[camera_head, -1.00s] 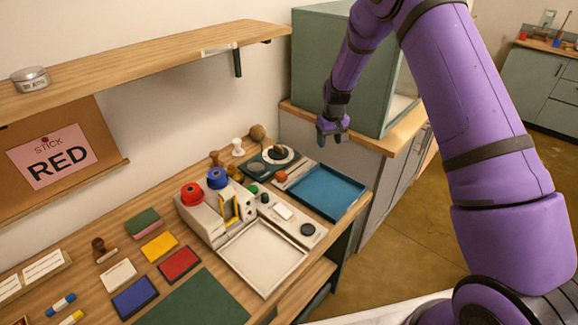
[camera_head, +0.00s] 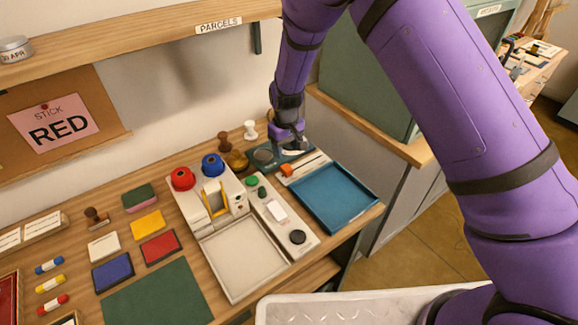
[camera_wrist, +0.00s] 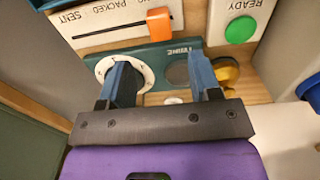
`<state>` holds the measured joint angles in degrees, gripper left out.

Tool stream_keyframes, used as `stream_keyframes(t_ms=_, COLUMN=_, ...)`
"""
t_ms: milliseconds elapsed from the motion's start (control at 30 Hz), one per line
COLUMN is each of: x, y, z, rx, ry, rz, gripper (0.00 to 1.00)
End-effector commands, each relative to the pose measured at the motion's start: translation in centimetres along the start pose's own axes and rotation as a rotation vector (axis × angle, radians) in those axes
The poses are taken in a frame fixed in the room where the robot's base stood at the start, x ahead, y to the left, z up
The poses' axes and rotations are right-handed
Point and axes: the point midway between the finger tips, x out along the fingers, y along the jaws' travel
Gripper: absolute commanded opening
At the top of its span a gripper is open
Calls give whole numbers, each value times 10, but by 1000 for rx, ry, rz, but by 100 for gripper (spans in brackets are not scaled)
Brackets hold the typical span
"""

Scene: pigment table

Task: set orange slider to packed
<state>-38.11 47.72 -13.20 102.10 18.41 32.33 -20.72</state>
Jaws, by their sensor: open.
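The orange slider (camera_wrist: 159,24) stands in a dark slot on a white panel (camera_wrist: 115,38) at the top of the wrist view. It is at the slot's right end there, to the right of the printed words PACKED and SENT; another label is cut off. In the head view the orange slider (camera_head: 287,169) sits at the near-left end of its strip, behind the blue tray. My gripper (camera_wrist: 163,78) is open and empty, its fingers over the teal TWINE plate, apart from the slider. In the head view my gripper (camera_head: 289,137) is above the back of the table.
The teal TWINE plate (camera_wrist: 152,53) has a white ring and a dark round recess. A green READY button (camera_wrist: 240,30) is to the slider's right. The blue tray (camera_head: 335,197), a brass object (camera_head: 237,161) and a green cabinet (camera_head: 365,80) stand close by.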

Motion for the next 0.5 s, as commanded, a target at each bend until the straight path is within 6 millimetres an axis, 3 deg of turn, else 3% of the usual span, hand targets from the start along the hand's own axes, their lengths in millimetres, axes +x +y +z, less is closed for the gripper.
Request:
stream_keyframes(t_ms=300, x=57, y=1, z=0, rx=2, ry=-1, rz=0, gripper=57)
stream_keyframes(t_ms=500, x=81, y=1, z=0, rx=2, ry=-1, rz=0, gripper=57)
